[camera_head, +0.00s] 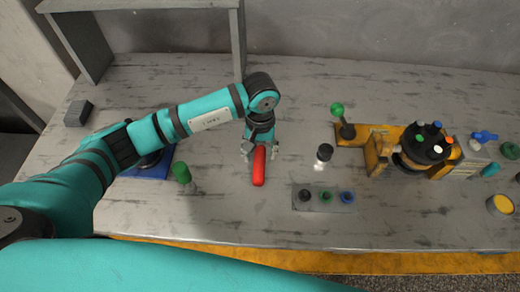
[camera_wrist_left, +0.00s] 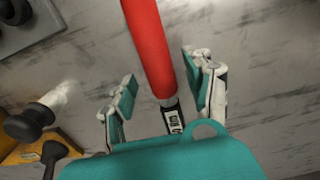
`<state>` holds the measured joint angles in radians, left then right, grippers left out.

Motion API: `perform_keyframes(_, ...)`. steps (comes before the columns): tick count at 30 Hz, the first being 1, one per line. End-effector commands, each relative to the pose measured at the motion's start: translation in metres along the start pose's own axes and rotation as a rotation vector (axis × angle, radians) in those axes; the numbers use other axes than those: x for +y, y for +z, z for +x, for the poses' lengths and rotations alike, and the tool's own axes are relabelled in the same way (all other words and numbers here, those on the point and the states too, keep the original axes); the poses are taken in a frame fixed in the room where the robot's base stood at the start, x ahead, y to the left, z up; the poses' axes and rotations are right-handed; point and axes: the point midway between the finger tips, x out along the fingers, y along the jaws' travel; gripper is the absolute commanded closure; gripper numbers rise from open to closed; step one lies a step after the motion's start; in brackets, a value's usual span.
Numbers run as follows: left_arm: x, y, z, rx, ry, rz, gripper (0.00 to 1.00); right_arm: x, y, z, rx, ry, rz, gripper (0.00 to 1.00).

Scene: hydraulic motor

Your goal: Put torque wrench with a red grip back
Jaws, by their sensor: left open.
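The torque wrench's red grip (camera_head: 259,166) lies on the grey table near the middle of the head view. My left gripper (camera_head: 260,150) is over the wrench, with one finger on each side. In the left wrist view, the red grip (camera_wrist_left: 149,45) runs down between the open fingers of my left gripper (camera_wrist_left: 165,85), and a short dark section with a white label shows below it. The fingers look apart from the wrench. The wrench's far end is hidden under the gripper. My right gripper is not in view.
A grey tray (camera_head: 342,206) with several coloured knobs lies to the right, near a small black-and-white part (camera_head: 323,155). The motor (camera_head: 424,148) stands on a yellow fixture further right. A green-topped part (camera_head: 181,172) and a blue mat (camera_head: 158,170) are left. A grey shelf post (camera_head: 238,45) stands behind.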

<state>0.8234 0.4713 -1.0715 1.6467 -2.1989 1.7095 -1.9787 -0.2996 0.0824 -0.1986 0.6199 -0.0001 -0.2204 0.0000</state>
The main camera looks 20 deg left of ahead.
Motion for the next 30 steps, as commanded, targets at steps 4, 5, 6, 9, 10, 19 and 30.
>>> perform_keyframes(4, 0.0, 0.0, -0.005, 0.0, 0.001, 0.0, 0.47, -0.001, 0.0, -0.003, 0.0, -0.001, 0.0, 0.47)
perform_keyframes(5, 0.0, -0.001, -0.007, 0.003, 0.001, 0.0, 0.47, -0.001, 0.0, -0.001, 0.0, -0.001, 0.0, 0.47)
perform_keyframes(6, 0.001, -0.001, -0.012, 0.004, 0.003, 0.0, 0.47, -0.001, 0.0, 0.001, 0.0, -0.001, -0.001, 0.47)
perform_keyframes(9, 0.001, -0.001, -0.03, 0.006, 0.003, 0.002, 0.47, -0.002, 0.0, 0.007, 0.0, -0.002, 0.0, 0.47)
perform_keyframes(10, 0.001, -0.002, -0.037, 0.007, 0.002, 0.001, 0.47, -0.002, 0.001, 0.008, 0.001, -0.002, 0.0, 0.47)
perform_keyframes(19, 0.0, -0.001, -0.098, 0.005, 0.001, 0.001, 0.47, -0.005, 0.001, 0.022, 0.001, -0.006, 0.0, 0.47)
perform_keyframes(30, 0.0, 0.0, -0.122, -0.001, 0.0, 0.001, 0.47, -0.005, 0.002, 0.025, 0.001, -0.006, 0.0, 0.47)
